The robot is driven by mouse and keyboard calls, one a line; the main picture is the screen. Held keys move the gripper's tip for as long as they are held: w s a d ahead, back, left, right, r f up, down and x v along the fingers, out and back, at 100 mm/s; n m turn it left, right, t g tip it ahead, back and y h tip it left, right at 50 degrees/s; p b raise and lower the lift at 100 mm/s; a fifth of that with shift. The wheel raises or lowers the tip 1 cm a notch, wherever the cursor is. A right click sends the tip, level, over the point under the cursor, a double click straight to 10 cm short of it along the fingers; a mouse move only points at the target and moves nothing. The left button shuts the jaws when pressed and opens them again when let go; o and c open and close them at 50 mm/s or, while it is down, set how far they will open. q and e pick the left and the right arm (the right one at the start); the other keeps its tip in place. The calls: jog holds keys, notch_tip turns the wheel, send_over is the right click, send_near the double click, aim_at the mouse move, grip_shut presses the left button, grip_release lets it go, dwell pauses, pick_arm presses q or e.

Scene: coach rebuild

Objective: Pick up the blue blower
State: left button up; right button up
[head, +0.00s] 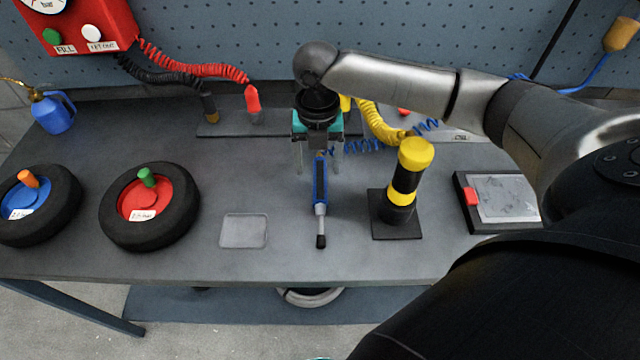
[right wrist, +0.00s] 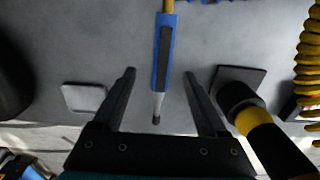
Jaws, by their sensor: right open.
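The blue blower (head: 320,184) lies on the grey workbench, its grey nozzle and black tip pointing towards the front edge. In the right wrist view the blower (right wrist: 163,62) runs nearly upright, with a black strip along its body and a brass-coloured fitting at its far end. My right gripper (head: 319,162) points down over the far part of the blower. Its jaws are open and empty. In the right wrist view the fingers of the gripper (right wrist: 159,74) stand on either side of the blower, with a gap on both sides. I cannot tell the exact height between them. My left gripper is not in view.
A black-and-yellow cylinder (head: 404,182) stands on a dark base close to the right. A shallow grey tray (head: 243,231) lies left of the nozzle. Two tyres, with a red hub (head: 146,201) and a blue hub (head: 27,202), lie further left. A blue coiled hose (head: 365,146) runs behind.

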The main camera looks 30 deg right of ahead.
aim_at(320, 178)
jog(key=shift+w+d+f+b, duration=0.1)
jog(key=shift+f+b, duration=0.1)
jog(key=shift+f, duration=0.8)
jog(key=shift+d+f+b, duration=0.15)
jog(key=shift+f, duration=0.85)
jog(key=shift+w+d+f+b, duration=0.1)
jog(key=shift+f+b, duration=0.1)
jog(key=shift+f, duration=0.8)
jog(key=shift+c, duration=0.3)
grip_shut()
jog(key=shift+r, duration=0.1)
